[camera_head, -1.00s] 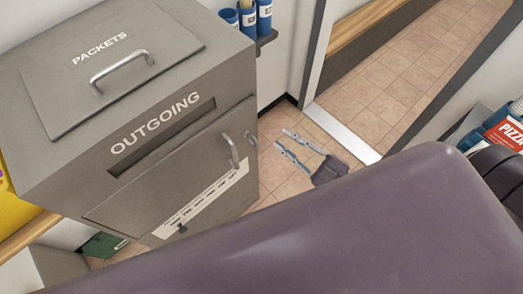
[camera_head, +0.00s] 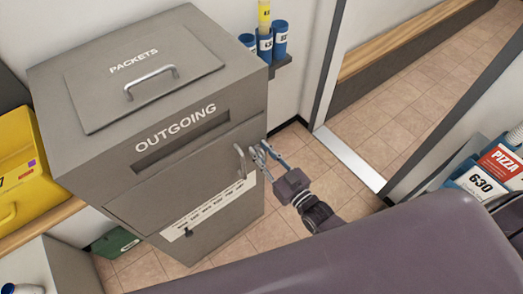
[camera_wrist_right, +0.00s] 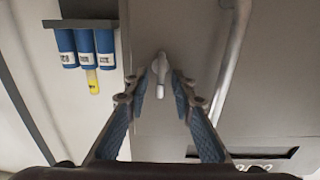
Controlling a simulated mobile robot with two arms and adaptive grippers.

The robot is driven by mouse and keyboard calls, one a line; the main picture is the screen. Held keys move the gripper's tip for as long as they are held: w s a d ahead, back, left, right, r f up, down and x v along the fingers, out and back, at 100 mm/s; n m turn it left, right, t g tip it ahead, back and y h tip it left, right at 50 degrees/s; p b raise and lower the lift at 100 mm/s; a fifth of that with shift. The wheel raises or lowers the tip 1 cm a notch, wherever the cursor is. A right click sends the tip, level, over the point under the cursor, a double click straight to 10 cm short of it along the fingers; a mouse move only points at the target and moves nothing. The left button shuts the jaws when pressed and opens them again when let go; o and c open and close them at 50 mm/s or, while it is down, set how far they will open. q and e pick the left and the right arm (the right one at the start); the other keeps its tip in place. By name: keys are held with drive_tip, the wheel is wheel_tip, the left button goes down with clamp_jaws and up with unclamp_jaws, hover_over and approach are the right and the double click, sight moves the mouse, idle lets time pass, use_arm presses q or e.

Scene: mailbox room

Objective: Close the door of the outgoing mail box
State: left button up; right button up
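The outgoing mail box (camera_head: 160,120) is a grey metal cabinet at the left of the head view. Its front door (camera_head: 185,185) looks flush with the front, though a small gap cannot be ruled out. A bar handle (camera_head: 239,161) is near the door's right edge and shows in the right wrist view (camera_wrist_right: 233,60). My right gripper (camera_head: 262,151) is open at the door's upper right edge. In the wrist view its fingertips (camera_wrist_right: 163,88) are on either side of a small metal latch (camera_wrist_right: 160,70); contact cannot be told. My left gripper is out of view.
A rack of blue tubes (camera_head: 265,42) is on the wall behind the box. Tiled floor (camera_head: 300,235) is free right of the box.

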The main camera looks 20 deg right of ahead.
clamp_jaws()
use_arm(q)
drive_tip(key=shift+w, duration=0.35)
